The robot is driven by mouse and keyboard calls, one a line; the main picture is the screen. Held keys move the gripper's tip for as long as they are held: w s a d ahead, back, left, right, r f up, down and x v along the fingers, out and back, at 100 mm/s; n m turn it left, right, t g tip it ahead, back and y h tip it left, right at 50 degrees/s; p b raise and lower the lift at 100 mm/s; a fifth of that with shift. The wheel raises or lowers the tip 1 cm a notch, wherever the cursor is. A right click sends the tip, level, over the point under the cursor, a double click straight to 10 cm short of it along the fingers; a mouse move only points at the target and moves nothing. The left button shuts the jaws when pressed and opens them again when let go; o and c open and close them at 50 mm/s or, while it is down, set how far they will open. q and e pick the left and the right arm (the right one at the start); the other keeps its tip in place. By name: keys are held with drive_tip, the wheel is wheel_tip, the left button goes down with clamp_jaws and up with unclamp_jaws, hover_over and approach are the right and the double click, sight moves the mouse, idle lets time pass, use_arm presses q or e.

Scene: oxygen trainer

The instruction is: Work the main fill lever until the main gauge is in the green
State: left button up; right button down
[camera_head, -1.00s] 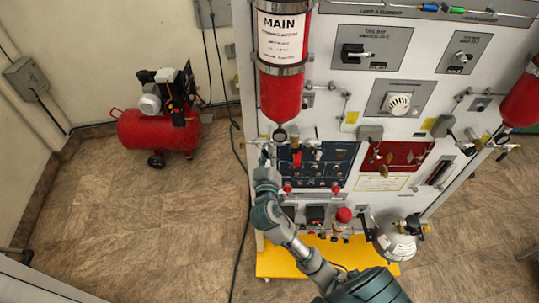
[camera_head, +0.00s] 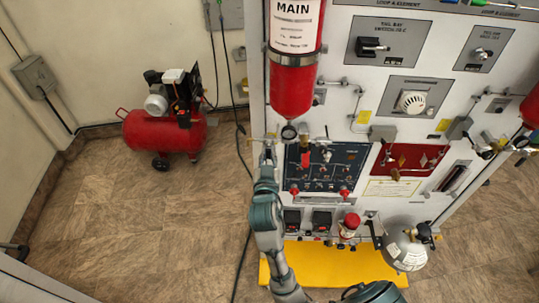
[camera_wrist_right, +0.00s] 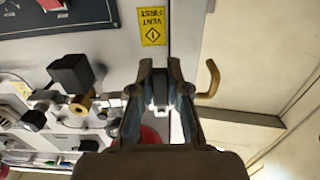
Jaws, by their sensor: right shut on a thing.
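The red MAIN cylinder (camera_head: 292,88) hangs upright at the panel's left edge. The small round main gauge (camera_head: 289,132) sits under it; its needle and green zone are too small to read. My right gripper (camera_head: 268,150) is beside and just below the gauge. In the right wrist view my gripper (camera_wrist_right: 160,80) is shut on the main fill lever, whose brass bent end (camera_wrist_right: 209,80) sticks out to the right of the fingers. The gripped part is mostly hidden between the fingers. My left gripper is not in view.
A dark blue panel (camera_head: 326,168) with red-tipped knobs is right of my gripper, and a red panel (camera_head: 412,160) lies further right. A yellow base (camera_head: 330,262) juts out below.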

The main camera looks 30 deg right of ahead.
idle(0.3)
drive_tip(key=c, duration=1.1)
unclamp_jaws()
drive_tip(key=shift+a, duration=0.1)
drive_tip(key=shift+s, duration=0.1)
drive_tip(key=shift+a, duration=0.2)
drive_tip(key=shift+s+a, duration=0.2)
drive_tip(key=shift+s, duration=0.15)
drive_tip(key=v, duration=0.6)
drive_tip(key=shift+s+a, duration=0.15)
drive_tip(key=shift+s, duration=0.1)
